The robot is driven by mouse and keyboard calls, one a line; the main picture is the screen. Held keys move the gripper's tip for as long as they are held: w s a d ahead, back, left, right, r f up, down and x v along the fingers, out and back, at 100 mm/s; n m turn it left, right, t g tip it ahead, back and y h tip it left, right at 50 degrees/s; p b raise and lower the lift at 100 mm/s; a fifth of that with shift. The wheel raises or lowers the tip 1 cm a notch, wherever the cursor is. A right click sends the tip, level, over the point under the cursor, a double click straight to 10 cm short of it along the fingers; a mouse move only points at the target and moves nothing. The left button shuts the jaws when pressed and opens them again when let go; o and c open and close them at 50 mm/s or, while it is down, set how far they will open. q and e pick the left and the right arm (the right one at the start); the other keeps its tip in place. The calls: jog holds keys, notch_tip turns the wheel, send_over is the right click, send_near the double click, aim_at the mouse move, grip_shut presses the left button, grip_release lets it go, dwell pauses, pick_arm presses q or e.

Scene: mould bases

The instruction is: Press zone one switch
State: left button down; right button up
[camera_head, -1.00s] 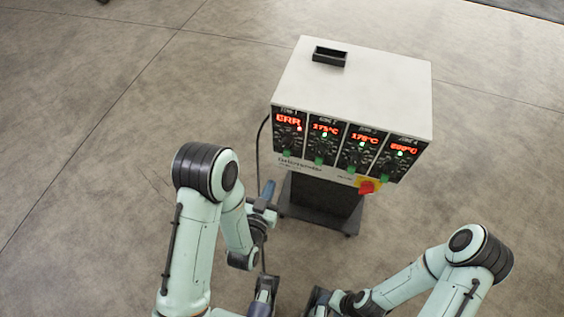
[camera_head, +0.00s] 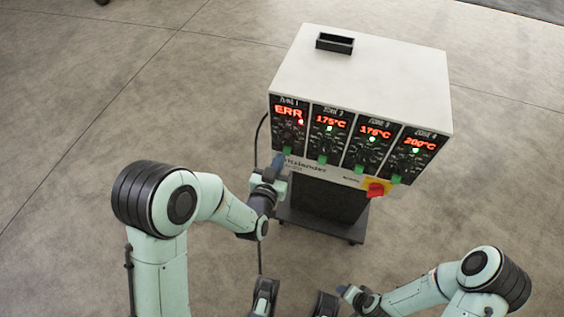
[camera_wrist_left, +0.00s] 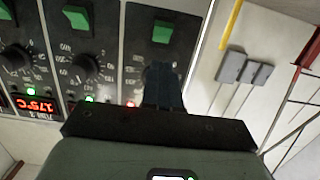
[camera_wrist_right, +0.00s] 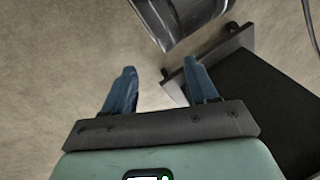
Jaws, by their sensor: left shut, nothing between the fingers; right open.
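The zone one panel (camera_head: 289,122) is the leftmost on the controller's front, with a red ERR display and a red light. Its green switch (camera_wrist_left: 163,32) shows clearly in the left wrist view, at the dial-side end of the panel. My left gripper (camera_head: 279,163) is shut and empty, just below the zone one panel in the head view. In the left wrist view its fingers (camera_wrist_left: 162,72) point at the panel, a little short of the switch in the picture, and hide part of the dial. Contact cannot be told. My right gripper (camera_wrist_right: 160,68) is open and empty.
The white controller box (camera_head: 365,75) stands on a dark pedestal (camera_head: 325,200). The other three zones show temperatures and green lights. A red knob on yellow (camera_head: 376,189) sits low on the front. A black cable hangs left of the box. The floor around is clear.

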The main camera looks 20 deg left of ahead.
aim_at(286, 152)
pick_arm(q)
jog(key=shift+w+f+b, duration=0.2)
jog(key=shift+w+f, duration=0.25)
jog(key=shift+f, duration=0.15)
jog(key=shift+w+f+b, duration=0.2)
jog(key=shift+w+f, duration=0.2)
jog(key=shift+f, duration=0.2)
jog(key=shift+w+f, duration=0.4)
pick_arm(e)
jog(key=shift+w+d+f, duration=0.3)
jog(key=shift+w+f, duration=0.05)
jog(key=shift+w, duration=0.15)
jog(key=shift+w+d+f, duration=0.25)
jog(key=shift+w+f, duration=0.05)
jog(key=shift+w, duration=0.15)
jog(key=shift+f, duration=0.1)
pick_arm(q)
jog(key=shift+w+f+b, duration=0.3)
jog(key=shift+f+b, duration=0.45)
jog(key=shift+b, duration=0.25)
pick_arm(e)
jog(key=shift+g, duration=0.3)
jog(key=s+f, duration=0.2)
jog(key=f, duration=0.1)
jog(key=shift+s+d, duration=0.3)
jog(key=shift+s, duration=0.1)
pick_arm(q)
jog(key=shift+s+r, duration=0.1)
pick_arm(e)
jog(key=shift+s+r, duration=0.1)
